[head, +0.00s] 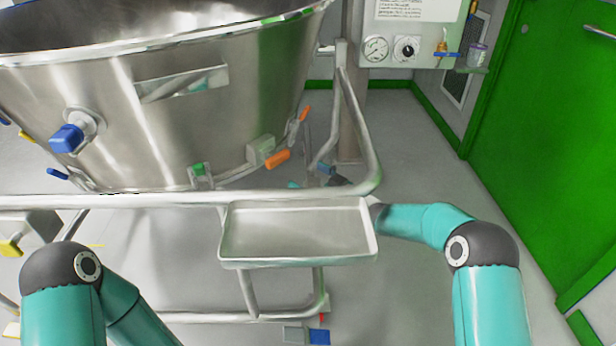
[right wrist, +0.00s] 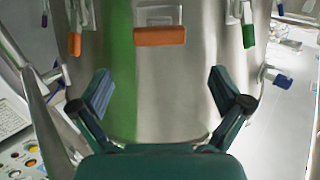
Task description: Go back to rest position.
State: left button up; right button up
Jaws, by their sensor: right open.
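My right gripper (head: 309,177) is mostly hidden behind the tray and the frame rail in the head view, close to the lower right side of the steel vessel (head: 190,110). In the right wrist view my right gripper (right wrist: 160,83) is open, with its two fingers wide apart and nothing between them. The vessel's curved wall (right wrist: 185,75) lies ahead of the fingers, below an orange-handled clamp (right wrist: 160,36). Whether the fingers touch the wall cannot be told. My left arm shows at the lower left of the head view, but its gripper is out of view.
An empty steel tray (head: 300,232) on the tubular rail (head: 150,200) stands just left of my right forearm. A bent upright tube (head: 358,125) rises near my right wrist. Open floor (head: 430,165) lies at right, before a green door (head: 560,130). A gauge panel (head: 405,35) hangs behind.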

jog(key=shift+s+d, duration=0.15)
jog(key=shift+s, duration=0.05)
dwell(0.3)
jog(key=s+d+f+m+g+h, duration=0.1)
jog(key=s+d+f+m+h, duration=0.25)
jog(key=s+f, duration=0.5)
jog(key=s+d+f+m+g+h, duration=0.25)
jog(key=s+d+f+m, duration=0.2)
jog(key=f, duration=0.65)
jog(key=s+d+f+m+g+h, duration=0.15)
jog(key=s+f+g, duration=0.3)
jog(key=s, duration=1.05)
jog(key=s+f+m+g+h, duration=0.15)
jog(key=s+f+g, duration=0.35)
jog(key=s, duration=1.1)
notch_tip(320, 180, up, 35)
jog(key=p, duration=3.5)
jog(key=shift+w+a+t+p, duration=0.2)
jog(key=shift+w+t+p, duration=0.1)
jog(key=shift+w+t, duration=0.1)
